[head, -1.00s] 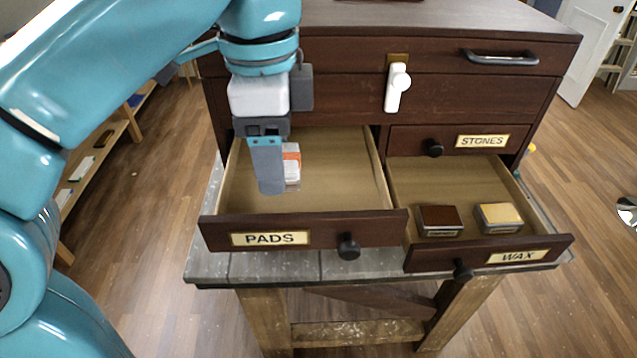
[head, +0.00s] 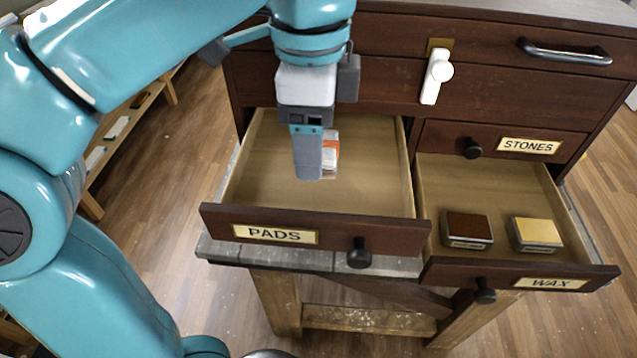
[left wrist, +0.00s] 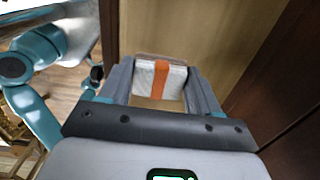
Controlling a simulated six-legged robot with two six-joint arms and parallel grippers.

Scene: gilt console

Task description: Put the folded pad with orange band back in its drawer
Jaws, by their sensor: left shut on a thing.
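The folded pad (head: 331,150) is white with an orange band. In the head view it is partly hidden behind my left gripper (head: 308,176). The left wrist view shows the pad (left wrist: 160,72) between the two fingers of my left gripper (left wrist: 162,88), which is shut on it. Gripper and pad are over or inside the open PADS drawer (head: 385,232); I cannot tell whether the pad touches the drawer floor. The drawer is otherwise empty where it shows. My right gripper is not in view.
The open WAX drawer (head: 575,271) to the right holds a dark brown block (head: 467,227) and a yellow-topped block (head: 537,232). The STONES drawer (head: 440,137) above it is shut. A white latch (head: 436,77) hangs on the dark cabinet front.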

